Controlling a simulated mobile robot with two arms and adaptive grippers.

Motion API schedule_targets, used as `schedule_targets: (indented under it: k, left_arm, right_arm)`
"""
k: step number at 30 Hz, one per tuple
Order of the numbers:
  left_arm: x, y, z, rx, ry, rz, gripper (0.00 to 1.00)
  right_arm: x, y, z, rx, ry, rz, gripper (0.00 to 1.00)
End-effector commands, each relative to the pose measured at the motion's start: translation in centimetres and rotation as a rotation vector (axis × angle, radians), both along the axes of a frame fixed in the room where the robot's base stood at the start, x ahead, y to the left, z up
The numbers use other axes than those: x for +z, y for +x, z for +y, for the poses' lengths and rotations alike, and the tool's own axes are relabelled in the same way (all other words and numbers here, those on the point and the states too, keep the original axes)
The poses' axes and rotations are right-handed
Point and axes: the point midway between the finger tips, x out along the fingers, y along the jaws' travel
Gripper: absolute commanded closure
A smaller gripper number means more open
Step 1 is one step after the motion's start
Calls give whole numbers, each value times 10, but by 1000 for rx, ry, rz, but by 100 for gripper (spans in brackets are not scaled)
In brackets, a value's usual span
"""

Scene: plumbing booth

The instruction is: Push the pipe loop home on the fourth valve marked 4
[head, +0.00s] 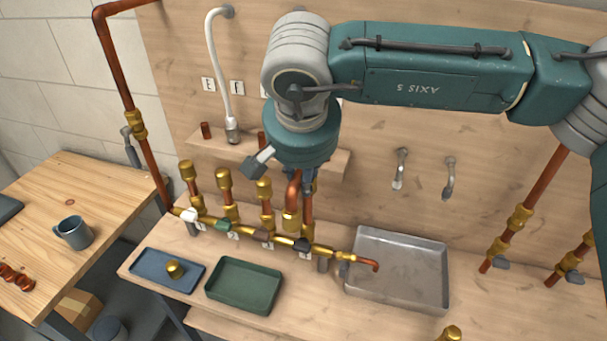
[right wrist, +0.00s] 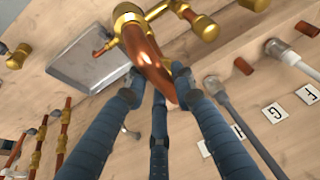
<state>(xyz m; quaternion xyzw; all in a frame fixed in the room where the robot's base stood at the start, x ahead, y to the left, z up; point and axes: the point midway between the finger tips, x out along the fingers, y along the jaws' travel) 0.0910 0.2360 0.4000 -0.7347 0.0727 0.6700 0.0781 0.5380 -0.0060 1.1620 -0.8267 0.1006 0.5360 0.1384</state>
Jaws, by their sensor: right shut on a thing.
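The copper pipe loop (head: 293,188) stands upright over the right end of the brass manifold (head: 275,241), with a brass fitting (head: 291,221) at its lower end. My right gripper (head: 309,184) points down and is shut on the loop, partly hidden under the wrist. In the right wrist view the fingers (right wrist: 157,84) close around the copper bend (right wrist: 146,58), with brass fittings beyond it. My left gripper is not in view.
Several capped brass risers (head: 223,180) stand left of the loop. A grey metal tray (head: 425,250) lies to the right. A blue tray (head: 150,278) and a green tray (head: 245,287) lie in front. A white hose (head: 214,60) hangs behind.

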Motion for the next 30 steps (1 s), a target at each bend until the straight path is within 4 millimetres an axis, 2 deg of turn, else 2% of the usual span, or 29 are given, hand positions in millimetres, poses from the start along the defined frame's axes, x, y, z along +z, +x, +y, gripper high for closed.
schedule_targets:
  k: [30]
  left_arm:
    - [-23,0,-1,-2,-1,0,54]
  right_arm:
    - [-23,0,0,-1,1,-1,100]
